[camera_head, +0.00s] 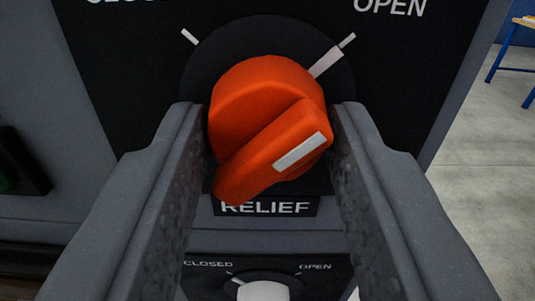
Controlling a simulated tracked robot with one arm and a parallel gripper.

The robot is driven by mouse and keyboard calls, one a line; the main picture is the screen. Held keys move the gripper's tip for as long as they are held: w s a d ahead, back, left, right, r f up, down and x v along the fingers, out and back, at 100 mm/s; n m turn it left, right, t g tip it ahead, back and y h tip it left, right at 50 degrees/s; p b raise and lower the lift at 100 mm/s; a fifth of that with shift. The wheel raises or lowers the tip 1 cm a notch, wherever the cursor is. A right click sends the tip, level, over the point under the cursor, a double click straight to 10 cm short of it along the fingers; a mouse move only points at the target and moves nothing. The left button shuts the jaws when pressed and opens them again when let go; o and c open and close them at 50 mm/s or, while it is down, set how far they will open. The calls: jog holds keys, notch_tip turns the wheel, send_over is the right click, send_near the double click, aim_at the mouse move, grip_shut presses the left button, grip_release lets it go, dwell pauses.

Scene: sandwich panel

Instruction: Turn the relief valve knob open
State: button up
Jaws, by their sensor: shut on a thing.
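The relief valve knob (262,110) is orange and round with a raised grip bar across it. A white mark on the bar sits at its upper right end, and the bar slants toward the OPEN tick at upper right. The label RELIEF (265,208) is below the knob, with CLOSED at upper left and OPEN at upper right. My gripper (270,135) has one finger on each side of the knob and is shut on it. The fingers hide parts of the panel beside the knob.
A second, white knob (263,290) with its own CLOSED and OPEN labels is below, partly cut off. Blue legs of furniture (508,48) stand on the grey floor at right.

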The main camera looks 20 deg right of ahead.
jog(key=shift+f, duration=0.15)
dwell(0.4)
jog(key=o, duration=1)
jog(key=shift+m, duration=0.3)
jog(key=b+v, duration=0.2)
jog(key=v, duration=1.2)
jog(key=shift+w, duration=0.1)
